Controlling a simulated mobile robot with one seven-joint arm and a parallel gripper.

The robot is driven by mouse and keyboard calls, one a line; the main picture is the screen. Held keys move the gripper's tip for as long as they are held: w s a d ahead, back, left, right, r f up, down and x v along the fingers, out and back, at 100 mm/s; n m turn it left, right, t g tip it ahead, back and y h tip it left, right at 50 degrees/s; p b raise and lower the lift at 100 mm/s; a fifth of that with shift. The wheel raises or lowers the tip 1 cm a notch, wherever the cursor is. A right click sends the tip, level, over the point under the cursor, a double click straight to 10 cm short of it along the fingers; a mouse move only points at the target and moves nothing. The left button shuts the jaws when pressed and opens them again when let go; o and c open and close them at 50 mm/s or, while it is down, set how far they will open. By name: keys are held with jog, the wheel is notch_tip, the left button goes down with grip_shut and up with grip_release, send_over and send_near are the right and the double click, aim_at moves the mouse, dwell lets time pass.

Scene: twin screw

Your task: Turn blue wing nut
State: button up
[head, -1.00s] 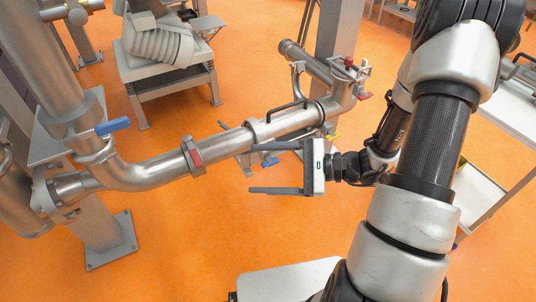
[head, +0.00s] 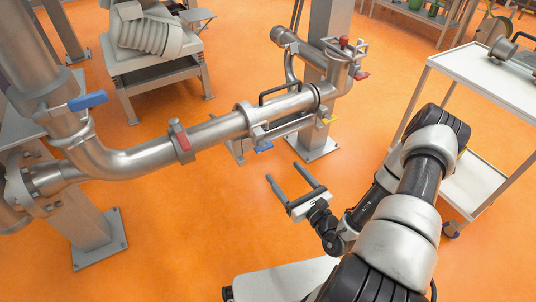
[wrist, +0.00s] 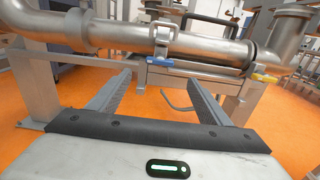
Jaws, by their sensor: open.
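The blue wing nut (head: 264,147) sits on the underside of a bracket below the steel pipe (head: 220,129) in the head view. It also shows in the wrist view (wrist: 167,64), just beyond and between the fingertips, with a small plate beside it. My gripper (head: 282,170) is open and empty. It is below and slightly right of the blue wing nut in the head view, with its fingers pointing toward the pipe. It appears apart from the nut. In the wrist view my gripper (wrist: 157,78) shows both fingers spread, with nothing between them.
A yellow wing nut (head: 327,121) is on the same bracket, to the right. A white cart (head: 485,75) stands at right. Open orange floor (head: 190,220) lies below the pipe.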

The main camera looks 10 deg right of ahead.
aim_at(266, 149)
jog(key=b+x, duration=0.2)
jog(key=x, duration=0.9)
jog(key=shift+w, duration=0.2)
jog(key=c, duration=1)
jog(key=shift+c, duration=0.2)
